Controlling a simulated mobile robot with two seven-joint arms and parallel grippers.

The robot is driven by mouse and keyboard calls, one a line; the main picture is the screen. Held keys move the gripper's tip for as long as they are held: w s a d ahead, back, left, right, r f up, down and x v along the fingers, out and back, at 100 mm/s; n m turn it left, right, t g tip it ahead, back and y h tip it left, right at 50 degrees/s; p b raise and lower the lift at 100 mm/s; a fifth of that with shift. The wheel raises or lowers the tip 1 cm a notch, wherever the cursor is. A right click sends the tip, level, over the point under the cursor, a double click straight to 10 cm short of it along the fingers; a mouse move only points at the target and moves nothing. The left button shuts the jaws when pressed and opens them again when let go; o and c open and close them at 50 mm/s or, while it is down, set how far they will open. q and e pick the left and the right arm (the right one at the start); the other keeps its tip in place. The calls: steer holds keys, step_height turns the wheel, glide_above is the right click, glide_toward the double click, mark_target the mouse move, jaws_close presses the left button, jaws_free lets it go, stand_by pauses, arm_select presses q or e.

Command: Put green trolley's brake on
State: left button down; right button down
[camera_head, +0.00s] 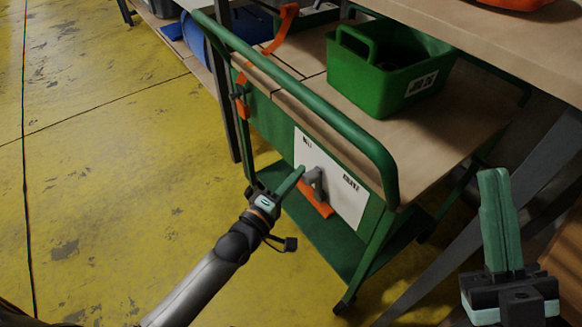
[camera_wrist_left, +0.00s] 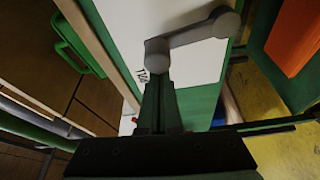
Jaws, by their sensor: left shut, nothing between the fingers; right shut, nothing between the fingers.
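The green trolley (camera_head: 250,47) stands at the centre of the head view. A white panel (camera_head: 350,213) with printed labels is on its end. A grey brake lever (camera_head: 315,180) sits on the panel above an orange piece (camera_head: 317,204). In the left wrist view the lever (camera_wrist_left: 195,36) runs from a round knob to the upper right. My left gripper (camera_head: 300,172) is shut and empty, its tips close to the lever; whether they touch, I cannot tell. It also shows in the left wrist view (camera_wrist_left: 158,80). My right gripper (camera_head: 492,175) is shut and empty at the lower right.
A green bin (camera_head: 420,88) stands on the trolley's top shelf. A wooden table (camera_head: 470,30) overhangs at the upper right, its slanted metal leg near my right gripper. The worn yellow floor (camera_head: 100,180) is clear on the left.

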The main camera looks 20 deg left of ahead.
mark_target(309, 182)
arm_select(q)
steer(key=shift+s+d+r+m+t, duration=0.25)
steer(key=shift+s+d+m, duration=0.3)
steer(key=shift+m, duration=0.45)
steer(key=d+m, duration=0.1)
steer(key=s+m+h, duration=0.1)
steer(key=m, duration=0.1)
steer(key=shift+d+t+p, duration=0.25)
steer(key=shift+d+p, duration=0.05)
steer(key=shift+d, duration=0.05)
steer(key=shift+s+d+f+m+h+b, duration=0.15)
steer(key=shift+s+d+m+h, duration=0.25)
steer(key=shift+m, duration=0.6)
steer(key=shift+s+d+f+m+h+b, duration=0.15)
steer(key=shift+s+d+m+h, duration=0.3)
steer(key=shift+m, duration=0.55)
steer(key=shift+s+d+f+m+h, duration=0.25)
steer(key=shift+d+m+h, duration=0.25)
steer(key=shift+m, duration=0.5)
steer(key=shift+d, duration=0.1)
